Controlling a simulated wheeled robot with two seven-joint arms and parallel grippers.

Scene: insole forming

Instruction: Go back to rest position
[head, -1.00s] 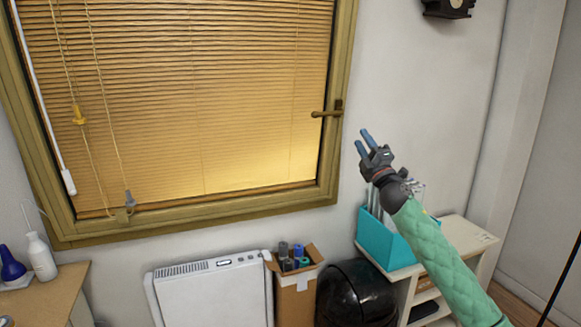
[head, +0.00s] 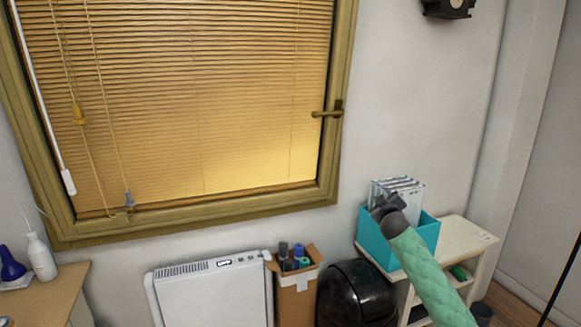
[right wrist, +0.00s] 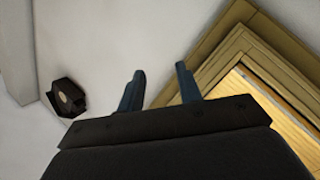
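My right gripper (head: 381,209) is in front of the teal box in the head view, at the end of my green-sleeved right arm. Its fingers are hard to make out there. In the right wrist view the two blue fingers of the right gripper (right wrist: 161,88) point up and stand apart, with nothing between them. Behind them are the wall and a corner of the window frame. My left gripper and left arm are not in view.
A teal box (head: 424,232) with papers stands on a white shelf (head: 462,243). A black bin (head: 352,292), a cardboard box (head: 297,299) and a white heater (head: 211,290) stand below the window (head: 332,188).

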